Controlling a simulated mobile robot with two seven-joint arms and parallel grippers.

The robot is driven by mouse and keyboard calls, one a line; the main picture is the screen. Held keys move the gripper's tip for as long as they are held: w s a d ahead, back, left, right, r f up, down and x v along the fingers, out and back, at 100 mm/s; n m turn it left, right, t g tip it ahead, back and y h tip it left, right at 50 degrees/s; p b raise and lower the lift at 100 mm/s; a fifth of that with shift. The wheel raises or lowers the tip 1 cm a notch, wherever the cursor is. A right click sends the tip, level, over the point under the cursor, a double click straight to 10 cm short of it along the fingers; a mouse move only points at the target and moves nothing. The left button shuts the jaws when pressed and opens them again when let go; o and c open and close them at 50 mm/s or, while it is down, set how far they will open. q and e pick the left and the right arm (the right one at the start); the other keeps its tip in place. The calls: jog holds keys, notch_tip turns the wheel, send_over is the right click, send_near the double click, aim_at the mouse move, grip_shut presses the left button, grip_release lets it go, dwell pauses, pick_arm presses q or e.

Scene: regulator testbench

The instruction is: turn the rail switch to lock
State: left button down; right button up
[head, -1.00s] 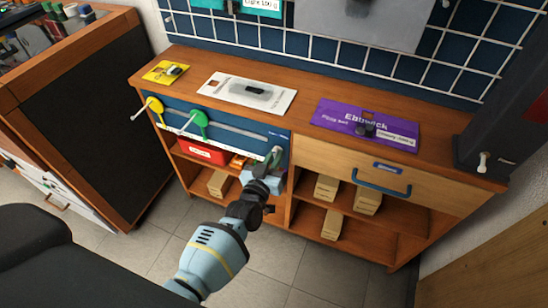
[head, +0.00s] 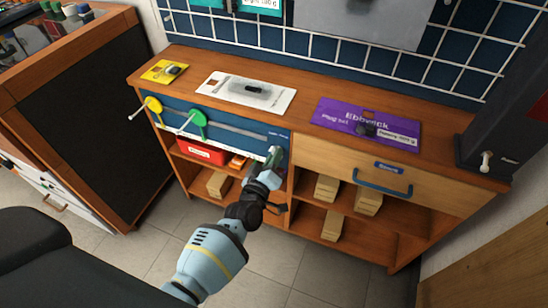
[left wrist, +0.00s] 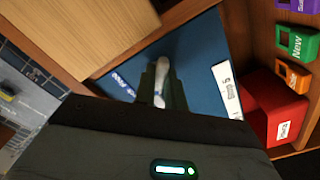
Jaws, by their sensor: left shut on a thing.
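The rail switch (head: 276,151) is a small pale grey lever at the right end of the blue rail panel (head: 240,138) on the bench front. My left gripper (head: 269,166) reaches it from below and is shut on it. In the left wrist view the white lever (left wrist: 161,72) stands between the dark fingers of the left gripper (left wrist: 160,88), against the blue panel. The fingers hide part of the lever, and I cannot read its exact setting. My right gripper is not in view.
A green knob lever (head: 196,124) and a yellow one (head: 153,105) stand further left on the panel. A drawer with a blue handle (head: 382,188) is to the right. A red box (head: 200,152) and wooden blocks (head: 327,188) sit on shelves below.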

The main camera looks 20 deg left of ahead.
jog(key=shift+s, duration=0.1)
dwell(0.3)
pick_arm(q)
jog(key=c, duration=1.5)
grip_release()
jog(key=shift+o, duration=0.2)
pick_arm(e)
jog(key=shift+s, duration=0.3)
pick_arm(q)
jog(key=s+p, duration=0.1)
jog(key=s, duration=0.7)
jog(key=shift+a, duration=0.15)
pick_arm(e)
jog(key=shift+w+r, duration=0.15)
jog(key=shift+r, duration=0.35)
pick_arm(q)
jog(key=shift+w, duration=0.1)
